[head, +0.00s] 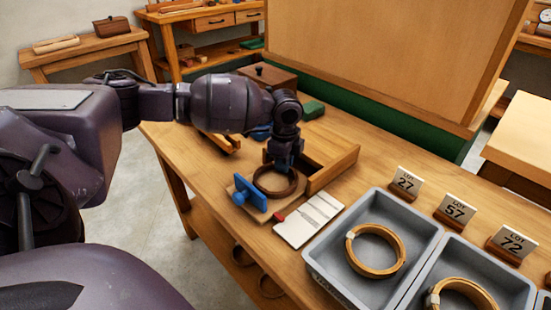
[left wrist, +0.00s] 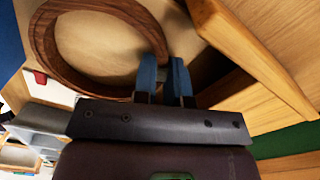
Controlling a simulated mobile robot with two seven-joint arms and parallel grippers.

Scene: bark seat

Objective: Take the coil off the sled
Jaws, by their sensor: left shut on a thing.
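The coil (head: 276,195) is a dark brown ring lying on or just over the sled (head: 279,206), a light wooden board with a blue handle (head: 250,193) at its front left. In the left wrist view the coil (left wrist: 47,45) curves across the upper left. My left gripper (head: 281,167) reaches down at the coil's far side. Its blue fingers (left wrist: 163,75) are shut on the coil's band. Whether the coil touches the board cannot be told. My right gripper is not in view.
A wooden fence (head: 332,170) stands right behind the sled. A white card (head: 308,218) lies to its right. Grey trays (head: 330,270) with lighter rings (head: 376,272) fill the front right, with lot signs (head: 454,211) behind. A tall wooden panel (head: 390,60) stands at the back.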

